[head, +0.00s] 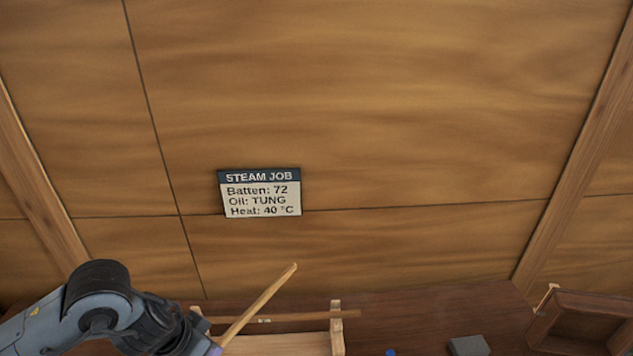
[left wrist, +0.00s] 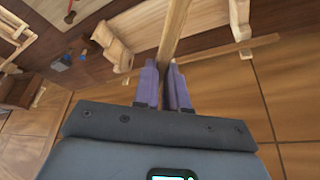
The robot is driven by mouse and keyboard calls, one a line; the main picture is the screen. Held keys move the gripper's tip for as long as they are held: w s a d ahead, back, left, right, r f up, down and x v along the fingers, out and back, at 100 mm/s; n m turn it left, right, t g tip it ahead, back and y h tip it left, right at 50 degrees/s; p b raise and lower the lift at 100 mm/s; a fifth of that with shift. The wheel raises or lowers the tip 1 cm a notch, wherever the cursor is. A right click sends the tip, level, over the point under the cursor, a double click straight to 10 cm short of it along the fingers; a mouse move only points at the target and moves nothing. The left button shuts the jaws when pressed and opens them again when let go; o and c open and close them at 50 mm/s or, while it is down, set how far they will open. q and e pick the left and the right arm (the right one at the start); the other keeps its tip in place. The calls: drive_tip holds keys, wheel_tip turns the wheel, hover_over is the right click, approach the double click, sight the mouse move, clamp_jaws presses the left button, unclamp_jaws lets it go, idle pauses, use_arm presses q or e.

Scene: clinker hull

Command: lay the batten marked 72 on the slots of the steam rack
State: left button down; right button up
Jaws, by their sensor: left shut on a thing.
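My left gripper (head: 215,347) is at the bottom left of the head view. Its purple fingers (left wrist: 167,82) are shut on a thin wooden batten (head: 258,304), which points up and to the right in the head view. The held batten (left wrist: 175,30) also shows in the left wrist view; I can read no number on it. A pale wooden rack (head: 337,337) with upright ends, seemingly the steam rack, stands just behind the gripper, partly cut off. The held batten crosses in front of it, tilted. My right gripper is not in view.
Another thin batten (head: 310,316) lies across the rack's ends. A card (head: 260,193) on the wall reads Batten 72, oil TUNG, heat 40 °C. A grey block (head: 469,346) and a brown wooden box (head: 562,306) are to the right. A blue object (head: 391,352) shows between.

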use_arm(q)
drive_tip(key=shift+s+d+n+y, duration=0.1)
drive_tip(key=shift+d+n+y, duration=0.2)
drive_tip(key=shift+n, duration=0.6)
drive_tip(key=s+r+n+y+p, duration=0.1)
drive_tip(key=s+n+p, duration=0.3)
drive_tip(key=p, duration=1.1)
drive_tip(key=shift+s+a+r+n+t+y+p, duration=0.2)
drive_tip(key=shift+s+n+t+y+p, duration=0.15)
drive_tip(key=shift+s, duration=0.9)
drive_tip(key=shift+w+r, duration=0.1)
drive_tip(key=shift+d, duration=0.1)
